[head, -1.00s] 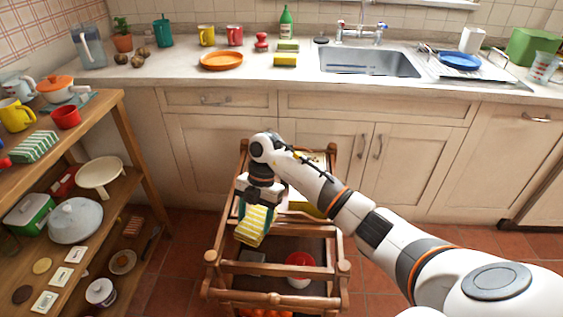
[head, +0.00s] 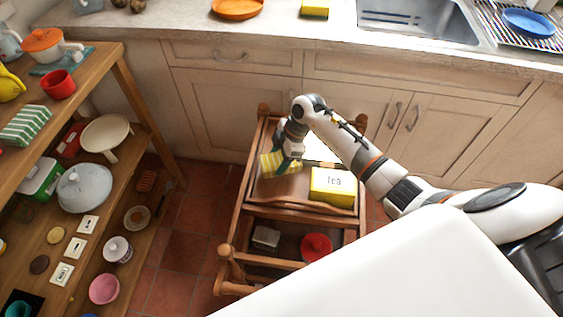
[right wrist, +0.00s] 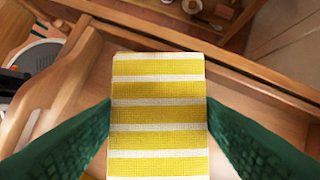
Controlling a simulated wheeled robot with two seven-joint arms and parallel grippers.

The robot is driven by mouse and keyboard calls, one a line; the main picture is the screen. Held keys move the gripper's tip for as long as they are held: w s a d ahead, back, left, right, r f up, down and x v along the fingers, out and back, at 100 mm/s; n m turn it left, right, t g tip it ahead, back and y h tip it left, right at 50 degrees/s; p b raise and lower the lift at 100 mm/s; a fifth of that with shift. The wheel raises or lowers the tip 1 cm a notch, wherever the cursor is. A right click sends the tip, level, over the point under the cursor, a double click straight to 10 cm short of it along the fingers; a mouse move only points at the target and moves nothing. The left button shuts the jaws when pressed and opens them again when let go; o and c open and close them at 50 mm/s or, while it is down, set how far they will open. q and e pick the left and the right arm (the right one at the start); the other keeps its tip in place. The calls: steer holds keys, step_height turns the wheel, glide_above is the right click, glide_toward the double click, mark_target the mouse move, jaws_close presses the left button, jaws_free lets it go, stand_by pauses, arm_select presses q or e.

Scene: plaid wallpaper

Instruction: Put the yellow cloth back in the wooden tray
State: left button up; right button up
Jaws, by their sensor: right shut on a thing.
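The yellow cloth (head: 268,165), folded with white stripes, is held in my right gripper (head: 288,163). In the right wrist view the cloth (right wrist: 158,120) is between the two green fingers (right wrist: 158,125), which press its sides. The wooden tray (head: 284,188) sits on top of the wooden trolley. The cloth is over the tray's left part; I cannot tell if it touches the tray floor. The tray's curved wall (right wrist: 55,95) shows at left in the right wrist view. My left gripper is not in view.
A yellow tea tin (head: 333,186) stands in the right part of the tray. The trolley's lower shelf holds a red bowl (head: 316,246) and a grey block (head: 266,237). A loaded wooden shelf (head: 130,85) stands at left. The counter (head: 180,28) is behind.

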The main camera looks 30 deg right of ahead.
steer(key=shift+f, duration=1.9)
steer(key=o, duration=0.9)
steer(key=shift+o, duration=0.2)
steer(key=v, duration=1.2)
steer(key=shift+p, duration=0.35)
